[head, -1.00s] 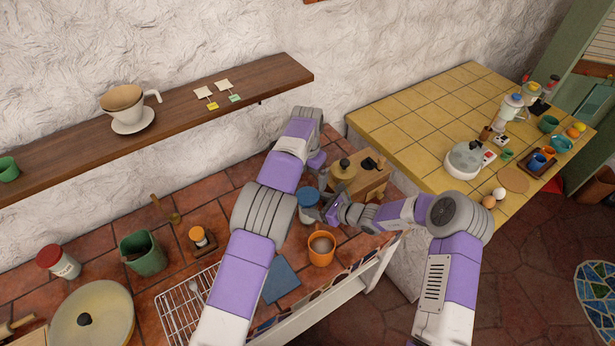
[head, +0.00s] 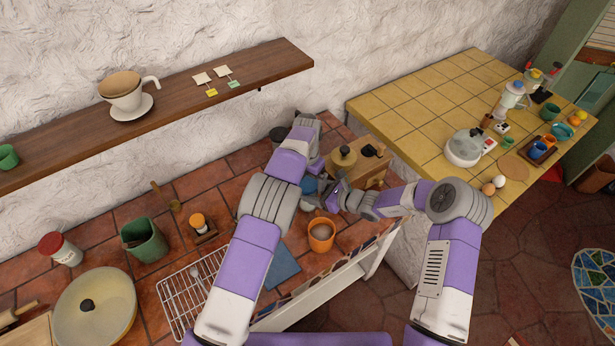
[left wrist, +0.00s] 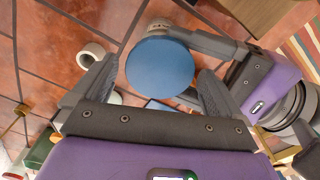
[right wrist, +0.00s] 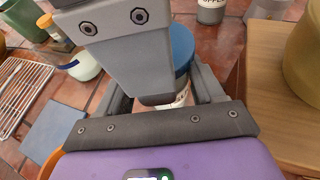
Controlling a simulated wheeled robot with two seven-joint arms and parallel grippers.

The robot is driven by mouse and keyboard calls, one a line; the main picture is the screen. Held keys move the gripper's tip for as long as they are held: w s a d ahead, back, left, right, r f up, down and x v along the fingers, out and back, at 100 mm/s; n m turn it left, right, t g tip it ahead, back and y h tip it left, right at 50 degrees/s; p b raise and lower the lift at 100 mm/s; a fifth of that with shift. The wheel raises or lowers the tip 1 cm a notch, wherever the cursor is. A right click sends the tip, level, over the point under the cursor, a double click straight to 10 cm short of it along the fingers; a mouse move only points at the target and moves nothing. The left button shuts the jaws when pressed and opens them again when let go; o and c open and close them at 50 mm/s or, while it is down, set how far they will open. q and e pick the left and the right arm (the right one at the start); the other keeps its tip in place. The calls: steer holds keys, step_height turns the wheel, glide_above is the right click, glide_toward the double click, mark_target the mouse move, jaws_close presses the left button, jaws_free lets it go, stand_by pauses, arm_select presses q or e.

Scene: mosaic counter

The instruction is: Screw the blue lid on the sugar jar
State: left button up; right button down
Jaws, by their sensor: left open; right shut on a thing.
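The blue lid (left wrist: 160,67) is a flat disc seen from above in the left wrist view. In the right wrist view the lid (right wrist: 183,47) sits on top of the pale sugar jar (right wrist: 182,97), whose reddish label is partly hidden. I cannot tell how far it is threaded. My right gripper (right wrist: 165,92) is shut on the jar body, below the lid. My left gripper (left wrist: 155,75) is open, its fingers on either side of the lid with visible gaps. In the head view the lid (head: 309,186) is partly hidden by my arms.
A wire rack (head: 185,305) lies to the left. A wooden block (head: 372,165) and a yellowish canister (head: 341,163) stand close behind and to the right.

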arm_select(q)
steer(key=shift+c, duration=0.3)
steer(key=c, duration=1)
steer(key=m, duration=0.3)
steer(key=o, duration=1.1)
steer(key=shift+c, duration=0.2)
steer(key=shift+r, duration=2.3)
steer(key=shift+m, duration=0.3)
